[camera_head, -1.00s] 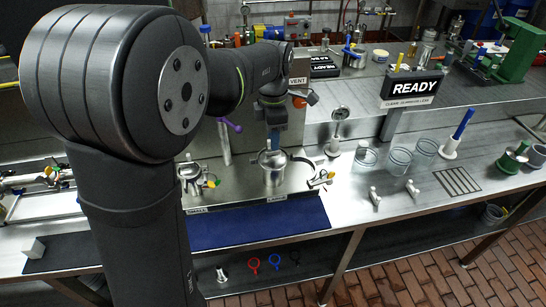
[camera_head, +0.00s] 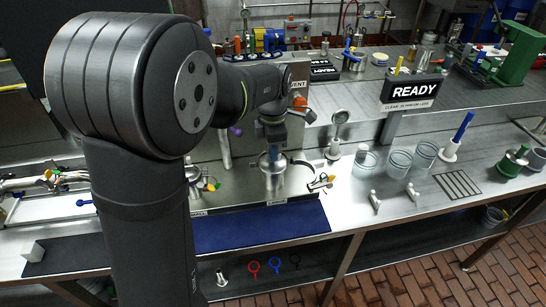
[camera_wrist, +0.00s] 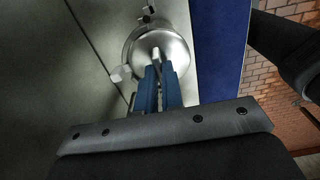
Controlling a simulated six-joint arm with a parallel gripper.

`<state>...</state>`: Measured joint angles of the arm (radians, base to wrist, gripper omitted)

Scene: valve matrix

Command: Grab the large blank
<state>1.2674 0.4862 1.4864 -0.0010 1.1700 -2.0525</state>
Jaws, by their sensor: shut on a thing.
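The large blank is seen as a round steel cap with a small stem on top. It sits at the labelled station on the steel bench, and it shows in the wrist view (camera_wrist: 168,45). In the head view, the steel cylinder (camera_head: 273,186) under it stands upright, and its top is partly covered by my gripper. My gripper (camera_wrist: 157,66) has two blue fingers, close together on the blank's stem. It also shows in the head view (camera_head: 273,152), pointing down from above. A clamp hangs to the right of the cylinder.
A smaller steel fitting (camera_head: 193,176) stands to the left, partly hidden by my arm. A blue mat (camera_head: 260,227) lies in front. Clear beakers (camera_head: 400,161), small valves (camera_head: 412,192) and a READY sign (camera_head: 413,91) are to the right. A gauge (camera_head: 340,117) stands close behind.

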